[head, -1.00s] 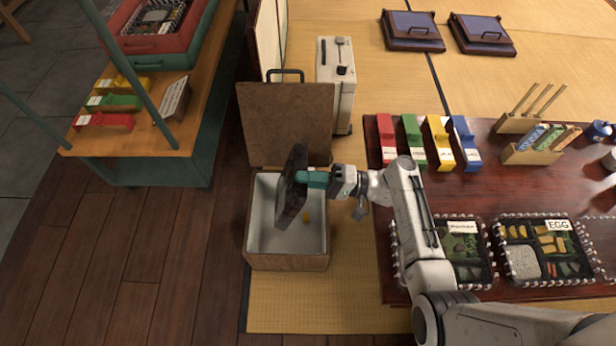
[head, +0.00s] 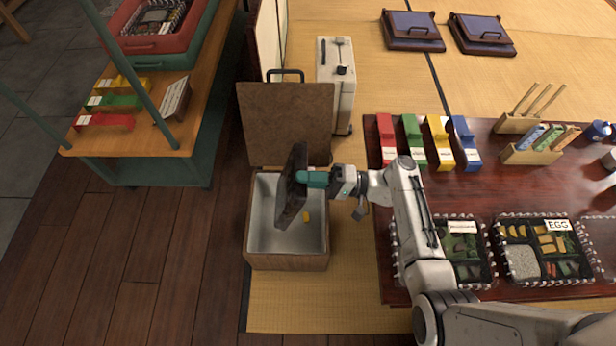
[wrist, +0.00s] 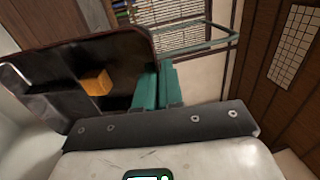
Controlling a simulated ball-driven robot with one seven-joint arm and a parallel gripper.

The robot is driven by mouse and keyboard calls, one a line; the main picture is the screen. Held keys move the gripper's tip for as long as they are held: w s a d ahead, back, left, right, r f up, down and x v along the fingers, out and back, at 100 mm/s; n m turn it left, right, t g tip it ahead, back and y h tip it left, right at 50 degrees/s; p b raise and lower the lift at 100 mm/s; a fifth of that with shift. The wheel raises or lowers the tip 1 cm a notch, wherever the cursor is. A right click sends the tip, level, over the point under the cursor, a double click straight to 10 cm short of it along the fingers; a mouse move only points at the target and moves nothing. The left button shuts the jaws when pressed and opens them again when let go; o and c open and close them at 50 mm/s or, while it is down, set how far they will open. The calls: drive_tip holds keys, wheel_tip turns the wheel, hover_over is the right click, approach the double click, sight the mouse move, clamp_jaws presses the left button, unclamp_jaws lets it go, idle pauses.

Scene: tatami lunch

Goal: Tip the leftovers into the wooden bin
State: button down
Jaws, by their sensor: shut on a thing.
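The wooden bin (head: 287,263) stands on the floor with its lid (head: 287,125) raised at the back and a pale lining inside. My gripper (head: 314,179) has its teal fingers shut on the edge of a dark lunch tray (head: 293,190). The tray is tipped steeply on its side over the bin's opening. In the wrist view the tray (wrist: 55,75) shows dark compartments with one orange food piece (wrist: 96,80) in it. The fingers show beside its edge (wrist: 158,88). A small yellow piece (head: 306,216) shows inside the bin.
A low table (head: 490,185) to the right holds filled lunch trays (head: 544,252), coloured holders (head: 425,143) and utensil racks. A pale upright case (head: 341,100) stands behind the bin. A green-sided counter (head: 165,172) is at left. Wooden floor left of the bin is clear.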

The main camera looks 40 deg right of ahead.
idle(0.8)
drive_tip(key=shift+r, duration=0.1)
idle(0.3)
